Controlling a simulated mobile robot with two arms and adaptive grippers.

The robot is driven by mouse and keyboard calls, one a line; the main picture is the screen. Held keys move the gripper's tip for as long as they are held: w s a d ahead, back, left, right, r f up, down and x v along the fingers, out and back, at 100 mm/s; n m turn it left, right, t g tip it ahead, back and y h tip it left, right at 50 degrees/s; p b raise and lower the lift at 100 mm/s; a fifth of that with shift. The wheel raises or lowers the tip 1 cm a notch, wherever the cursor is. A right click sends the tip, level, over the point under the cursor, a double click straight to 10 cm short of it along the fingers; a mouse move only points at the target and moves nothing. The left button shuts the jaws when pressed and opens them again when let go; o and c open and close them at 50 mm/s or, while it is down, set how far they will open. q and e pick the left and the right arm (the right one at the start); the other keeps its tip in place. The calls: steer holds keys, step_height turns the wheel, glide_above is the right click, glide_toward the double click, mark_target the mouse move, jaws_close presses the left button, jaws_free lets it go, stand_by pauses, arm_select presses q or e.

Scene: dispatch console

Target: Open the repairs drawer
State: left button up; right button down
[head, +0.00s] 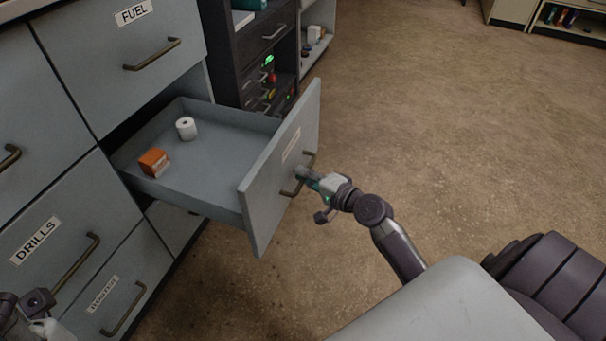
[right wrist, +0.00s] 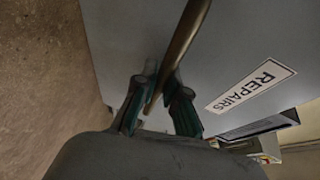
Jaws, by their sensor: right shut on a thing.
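The repairs drawer (head: 280,165) stands pulled well out of the grey cabinet in the head view. Its REPAIRS label (right wrist: 250,87) reads clearly in the right wrist view. Inside lie an orange box (head: 154,162) and a white roll (head: 186,128). My right gripper (head: 309,177) is at the drawer's front, shut on its bronze handle (right wrist: 181,52); the fingers sit on either side of the bar in the right wrist view. Part of my left gripper (head: 38,316) shows at the lower left corner, away from the drawer; its fingers are not clear.
The FUEL drawer (head: 118,50) above and the DRILLS drawer (head: 62,235) at lower left are shut. A dark shelf unit (head: 259,45) with small items stands behind the open drawer. The brown floor (head: 440,110) to the right is clear.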

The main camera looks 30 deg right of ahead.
steer(key=c, duration=1.5)
jaws_free()
steer(key=v, duration=1.2)
steer(key=shift+f, duration=0.1)
